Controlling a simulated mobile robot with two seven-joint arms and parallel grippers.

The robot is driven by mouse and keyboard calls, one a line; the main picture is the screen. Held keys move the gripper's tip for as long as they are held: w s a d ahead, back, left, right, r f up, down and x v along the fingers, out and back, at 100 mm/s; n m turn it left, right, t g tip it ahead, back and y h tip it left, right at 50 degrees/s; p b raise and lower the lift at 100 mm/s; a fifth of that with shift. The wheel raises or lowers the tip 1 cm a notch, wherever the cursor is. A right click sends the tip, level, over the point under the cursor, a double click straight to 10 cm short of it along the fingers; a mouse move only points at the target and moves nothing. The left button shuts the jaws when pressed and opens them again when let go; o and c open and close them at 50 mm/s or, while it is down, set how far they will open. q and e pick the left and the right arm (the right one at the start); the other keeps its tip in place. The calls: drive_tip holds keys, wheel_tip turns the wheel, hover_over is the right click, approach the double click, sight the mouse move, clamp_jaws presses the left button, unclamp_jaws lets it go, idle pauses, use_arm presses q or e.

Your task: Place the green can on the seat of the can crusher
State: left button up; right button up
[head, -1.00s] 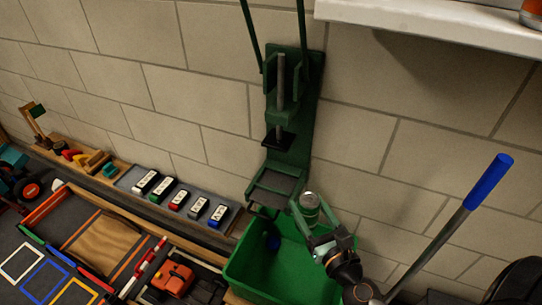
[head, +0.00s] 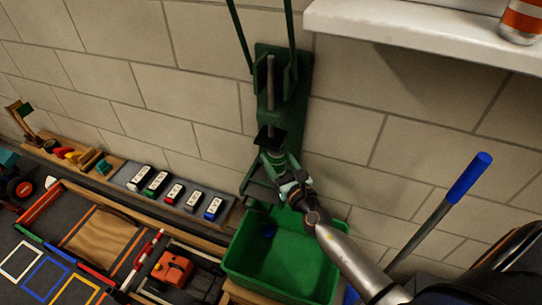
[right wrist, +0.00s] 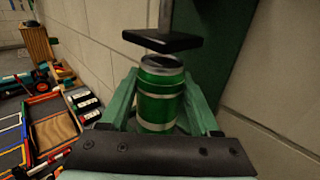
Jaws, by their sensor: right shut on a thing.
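The green can crusher (head: 284,105) is fixed upright on the block wall. Its black press plate (head: 270,137) hangs above its seat (head: 259,193). My right gripper (head: 272,163) is in front of the crusher, between the plate and the seat. In the right wrist view, the green can (right wrist: 160,98) stands upright between the two green fingers, and my right gripper is shut on it. The press plate (right wrist: 162,41) is above the can there. The can's bottom is hidden, so I cannot tell whether it touches the seat. My left gripper is not in view.
A green bin (head: 280,262) stands below the crusher. A white shelf (head: 420,38) with an orange can (head: 522,20) is at upper right. A blue-handled lever (head: 468,178) rises at right. Several small boxes (head: 173,193) and trays line the bench at left.

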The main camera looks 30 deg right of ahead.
drive_tip(key=w+f+b, duration=0.1)
drive_tip(key=w, duration=0.1)
drive_tip(key=w+f+b, duration=0.1)
drive_tip(key=w+f, duration=0.1)
drive_tip(key=shift+d, duration=0.15)
drive_tip(key=shift+f+b, duration=0.3)
drive_tip(key=shift+f, duration=0.2)
drive_tip(key=o, duration=1.4)
drive_tip(key=shift+o, duration=0.2)
drive_tip(key=shift+r, duration=0.2)
